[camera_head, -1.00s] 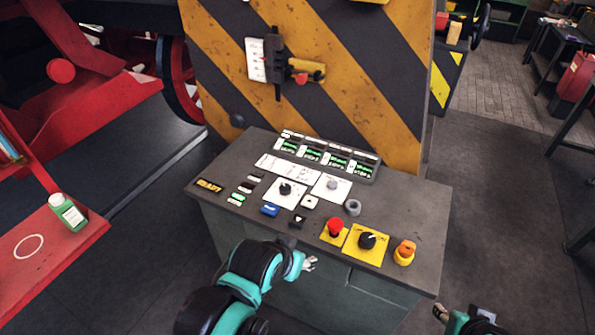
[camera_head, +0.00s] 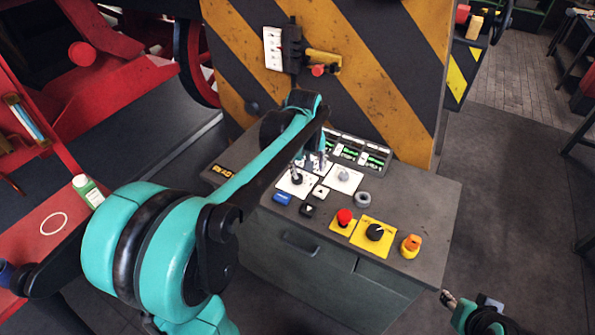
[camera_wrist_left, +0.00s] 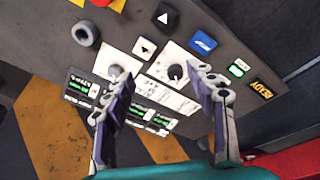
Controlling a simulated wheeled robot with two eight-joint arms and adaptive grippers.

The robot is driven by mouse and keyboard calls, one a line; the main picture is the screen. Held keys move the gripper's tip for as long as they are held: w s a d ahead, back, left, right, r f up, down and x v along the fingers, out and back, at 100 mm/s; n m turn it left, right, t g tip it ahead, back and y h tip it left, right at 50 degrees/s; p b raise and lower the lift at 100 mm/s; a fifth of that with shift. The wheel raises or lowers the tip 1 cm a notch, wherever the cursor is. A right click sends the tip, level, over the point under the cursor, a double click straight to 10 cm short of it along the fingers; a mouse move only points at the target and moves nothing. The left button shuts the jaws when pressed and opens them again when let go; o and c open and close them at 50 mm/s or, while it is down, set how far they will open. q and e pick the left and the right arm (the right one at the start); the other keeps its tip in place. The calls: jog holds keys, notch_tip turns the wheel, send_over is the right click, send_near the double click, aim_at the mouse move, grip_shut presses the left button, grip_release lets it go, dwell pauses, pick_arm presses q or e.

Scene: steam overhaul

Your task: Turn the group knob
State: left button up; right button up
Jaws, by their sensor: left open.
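The panel has a black knob on a white plate (camera_head: 296,179), a grey knob on a white plate (camera_head: 344,175) and a black knob on a yellow plate (camera_head: 376,232). I cannot read which is the group knob. In the left wrist view the black knob on white (camera_wrist_left: 177,72) lies between the finger lines and the grey knob (camera_wrist_left: 116,72) is near the left-hand fingertip. My left gripper (camera_head: 311,162) is open and empty above these two knobs; it also shows in the wrist view (camera_wrist_left: 160,78). My right gripper (camera_head: 448,299) is at the lower right, away from the panel.
A red mushroom button (camera_head: 345,216), an orange switch (camera_head: 410,245), a grey ring (camera_head: 362,199) and a blue button (camera_head: 282,198) surround the knobs. A striped yellow-black panel (camera_head: 370,80) rises behind the console (camera_head: 430,200).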

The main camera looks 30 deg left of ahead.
pick_arm(q)
jog(key=w+a+f+n+g, duration=0.1)
jog(key=w+a+f, duration=0.1)
jog(key=w, duration=0.1)
jog(key=w+a+f+n+g+p, duration=0.1)
jog(key=w+a+f+n, duration=0.1)
jog(key=w+a+f, duration=0.1)
jog(key=w+a+f+n+p, duration=0.1)
jog(key=w+a+f+n, duration=0.1)
jog(key=w+a+f, duration=0.1)
jog(key=shift+w+a+g, duration=0.1)
jog(key=shift+g, duration=0.3)
jog(key=shift+a+f, duration=0.1)
jog(key=shift+f, duration=0.15)
notch_tip(320, 180, down, 8)
jog(key=shift+r+b, duration=0.25)
jog(key=shift+b, duration=0.7)
jog(key=c, duration=1.2)
